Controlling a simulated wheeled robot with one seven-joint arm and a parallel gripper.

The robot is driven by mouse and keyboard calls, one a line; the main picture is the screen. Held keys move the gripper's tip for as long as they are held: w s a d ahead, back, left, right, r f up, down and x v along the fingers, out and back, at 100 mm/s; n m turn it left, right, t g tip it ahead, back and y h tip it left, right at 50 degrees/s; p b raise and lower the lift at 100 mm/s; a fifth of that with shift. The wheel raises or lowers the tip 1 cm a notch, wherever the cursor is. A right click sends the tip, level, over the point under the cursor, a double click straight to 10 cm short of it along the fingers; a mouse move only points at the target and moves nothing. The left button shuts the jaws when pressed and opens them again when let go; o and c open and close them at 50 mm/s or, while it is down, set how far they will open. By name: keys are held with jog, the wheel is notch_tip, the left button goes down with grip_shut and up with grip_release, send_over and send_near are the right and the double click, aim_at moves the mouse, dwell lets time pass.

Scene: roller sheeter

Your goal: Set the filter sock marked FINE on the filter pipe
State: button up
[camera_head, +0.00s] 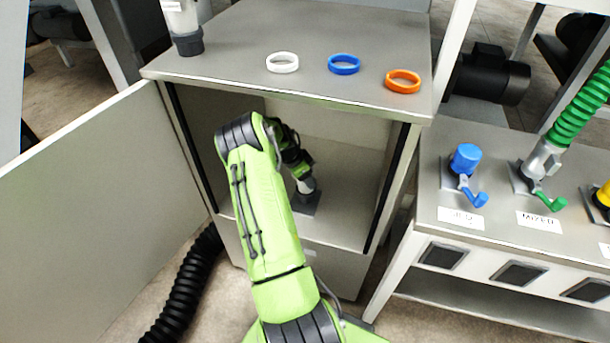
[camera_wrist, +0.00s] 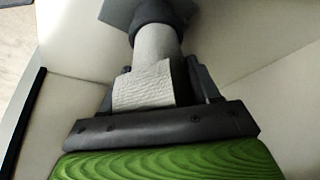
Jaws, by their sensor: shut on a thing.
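My gripper (camera_head: 302,168) is inside the open cabinet, low over its floor. In the wrist view my gripper (camera_wrist: 162,78) is shut on a pale filter sock (camera_wrist: 155,45), with one dark finger on each side. The sock has a white textured patch facing the camera and a dark collar (camera_wrist: 160,16) at its far end. The collar is at a grey plate (camera_wrist: 116,12). The sock (camera_head: 306,185) and plate (camera_head: 305,203) also show in the head view. I cannot read a FINE mark. No bare filter pipe shows; whether one is inside the sock is hidden.
A similar pale piece with a dark collar (camera_head: 188,45) stands on the cabinet top (camera_head: 235,40), beside white (camera_head: 282,62), blue (camera_head: 344,64) and orange (camera_head: 403,81) rings. The open door (camera_head: 85,180) is left. The valve bench (camera_head: 450,205) is right. A black hose (camera_head: 190,285) lies below.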

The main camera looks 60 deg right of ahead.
jog(key=o, duration=1.3)
jog(key=p+v, duration=0.2)
jog(key=v, duration=0.5)
jog(key=shift+r, duration=0.3)
jog(key=shift+w+a, duration=0.1)
